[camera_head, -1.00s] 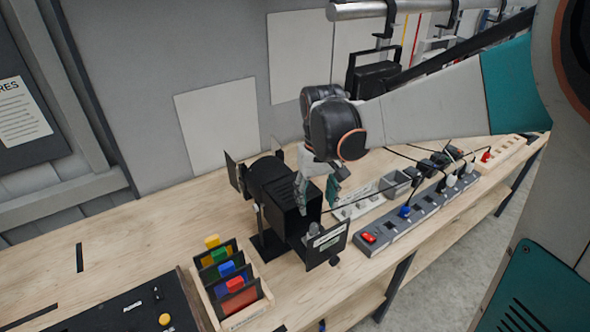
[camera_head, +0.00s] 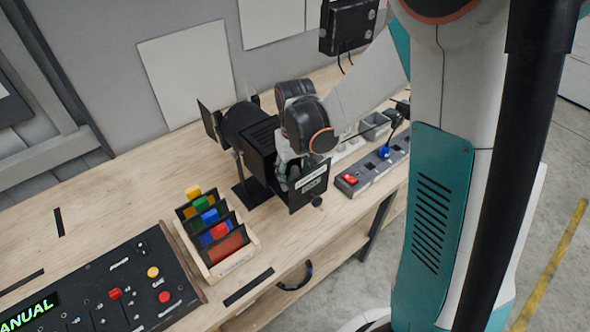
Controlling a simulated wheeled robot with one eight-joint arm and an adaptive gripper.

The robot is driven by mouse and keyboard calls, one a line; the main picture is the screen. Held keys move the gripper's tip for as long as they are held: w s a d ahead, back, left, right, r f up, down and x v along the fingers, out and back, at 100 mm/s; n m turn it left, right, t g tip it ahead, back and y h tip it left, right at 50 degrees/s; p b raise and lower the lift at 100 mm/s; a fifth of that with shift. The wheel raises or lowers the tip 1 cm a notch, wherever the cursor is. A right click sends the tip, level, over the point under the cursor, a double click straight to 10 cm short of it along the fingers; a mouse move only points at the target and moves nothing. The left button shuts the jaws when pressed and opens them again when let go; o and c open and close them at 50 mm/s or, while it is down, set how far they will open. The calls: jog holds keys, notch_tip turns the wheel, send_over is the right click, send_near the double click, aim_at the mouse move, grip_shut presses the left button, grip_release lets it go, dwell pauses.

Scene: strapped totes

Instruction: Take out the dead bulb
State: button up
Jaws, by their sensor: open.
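The black lamp housing (camera_head: 261,148) stands on the wooden bench on a short stand, its near end open and a labelled flap (camera_head: 311,180) at that end. My gripper (camera_head: 291,178) is at the open end, its fingers reaching down at or into the opening; I cannot tell how deep. Its jaws are open. My wrist and the housing wall cover much of the opening. The dead bulb cannot be made out; a small greyish shape between the fingers is too unclear to name.
A wooden rack (camera_head: 219,239) with coloured cards stands left of the lamp. A control panel (camera_head: 103,288) reading MANUAL lies at the front left. A power strip (camera_head: 375,167) with a red switch is to the right. The bench between rack and lamp is clear.

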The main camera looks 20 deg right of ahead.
aim_at(295, 167)
grip_shut()
jog(key=shift+r+p, duration=1.6)
jog(key=shift+r, duration=0.95)
